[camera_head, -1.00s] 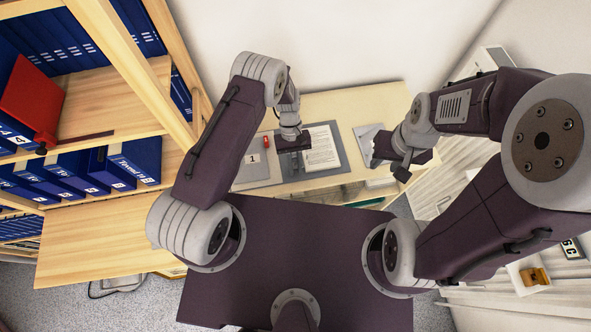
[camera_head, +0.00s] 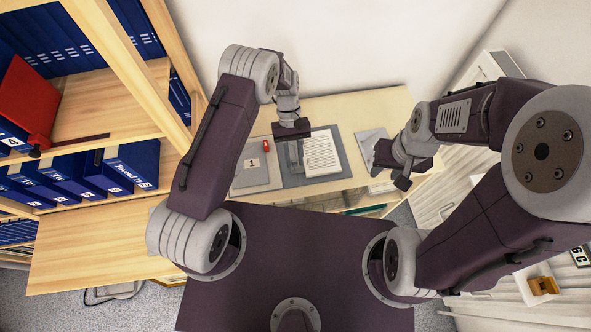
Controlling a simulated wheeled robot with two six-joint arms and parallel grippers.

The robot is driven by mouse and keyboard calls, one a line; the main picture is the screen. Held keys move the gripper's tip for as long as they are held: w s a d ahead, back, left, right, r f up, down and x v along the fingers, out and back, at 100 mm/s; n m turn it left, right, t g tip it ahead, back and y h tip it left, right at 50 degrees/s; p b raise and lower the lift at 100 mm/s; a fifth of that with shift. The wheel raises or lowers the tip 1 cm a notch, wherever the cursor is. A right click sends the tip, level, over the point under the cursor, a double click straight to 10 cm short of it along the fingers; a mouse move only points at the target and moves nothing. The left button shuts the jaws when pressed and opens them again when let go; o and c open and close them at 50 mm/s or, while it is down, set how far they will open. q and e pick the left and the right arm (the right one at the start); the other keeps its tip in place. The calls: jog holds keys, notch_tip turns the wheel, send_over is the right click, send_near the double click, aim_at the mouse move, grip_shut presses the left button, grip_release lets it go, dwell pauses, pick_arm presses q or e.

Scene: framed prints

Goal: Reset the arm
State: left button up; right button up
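My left gripper (camera_head: 292,131) hangs at the end of my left arm, over the far part of the wooden desk (camera_head: 345,107), near a grey folder with a printed sheet (camera_head: 321,153). Its fingers are too small and dark to tell whether they are open. My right gripper (camera_head: 392,168) is at the right end of the desk, beside a grey plate-like item (camera_head: 371,143). Its fingers are also not clear. I see nothing held in either gripper.
A grey folder marked 1 (camera_head: 254,168) and a small red item (camera_head: 266,146) lie on the desk. Wooden shelves with blue binders (camera_head: 130,163) and a red binder (camera_head: 30,98) stand on the left. White drawers and an orange item (camera_head: 542,285) are at the right.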

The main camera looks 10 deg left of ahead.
pick_arm(q)
jog(key=shift+v, duration=1.9)
